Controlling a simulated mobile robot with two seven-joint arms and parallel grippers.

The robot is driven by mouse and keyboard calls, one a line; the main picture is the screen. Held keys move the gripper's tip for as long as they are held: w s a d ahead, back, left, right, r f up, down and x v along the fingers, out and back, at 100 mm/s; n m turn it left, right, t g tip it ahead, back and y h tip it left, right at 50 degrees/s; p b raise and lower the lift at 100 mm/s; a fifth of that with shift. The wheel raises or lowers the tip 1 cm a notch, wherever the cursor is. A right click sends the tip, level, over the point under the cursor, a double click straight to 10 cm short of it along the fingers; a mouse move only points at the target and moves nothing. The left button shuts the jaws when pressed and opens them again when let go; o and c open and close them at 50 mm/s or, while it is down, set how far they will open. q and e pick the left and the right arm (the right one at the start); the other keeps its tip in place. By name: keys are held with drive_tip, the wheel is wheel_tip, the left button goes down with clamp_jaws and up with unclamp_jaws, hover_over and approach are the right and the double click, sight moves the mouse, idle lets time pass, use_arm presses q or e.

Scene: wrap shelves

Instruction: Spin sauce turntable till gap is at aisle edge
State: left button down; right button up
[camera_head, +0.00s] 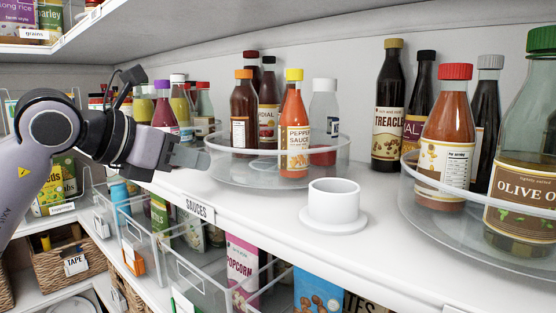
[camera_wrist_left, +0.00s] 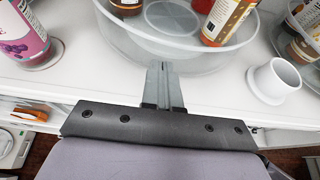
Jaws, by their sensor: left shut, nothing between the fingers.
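The sauce turntable (camera_head: 232,172) is a clear round tray with a low wall, mid-shelf above the SAUCES label (camera_head: 196,209). It carries several bottles, including a pepper sauce bottle (camera_head: 294,130) at its front and a clear-glass bottle (camera_head: 324,105) at its right. Its front left floor looks bare. In the left wrist view its wall (camera_wrist_left: 205,62) shows, with bare floor between bottles at left and right. My left gripper (camera_head: 206,160) is shut and empty, its tips at the turntable's left front wall; contact is unclear. The tips also show in the left wrist view (camera_wrist_left: 162,66). My right gripper is not in view.
A white cup-like piece on a round base (camera_head: 333,205) stands right of the turntable near the shelf edge. Another clear turntable (camera_head: 408,193) with bottles, including olive oil (camera_head: 525,150), is at the right. More bottles stand at left behind my gripper. Clear bins hang below.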

sight(230, 167)
use_arm(q)
drive_tip(key=shift+w+d, duration=0.3)
drive_tip(key=shift+w, duration=0.05)
drive_tip(key=shift+s+d, duration=0.65)
drive_tip(key=shift+s+d, duration=0.3)
drive_tip(key=shift+d, duration=0.5)
drive_tip(key=shift+s+a+b, duration=0.1)
drive_tip(key=shift+b, duration=0.25)
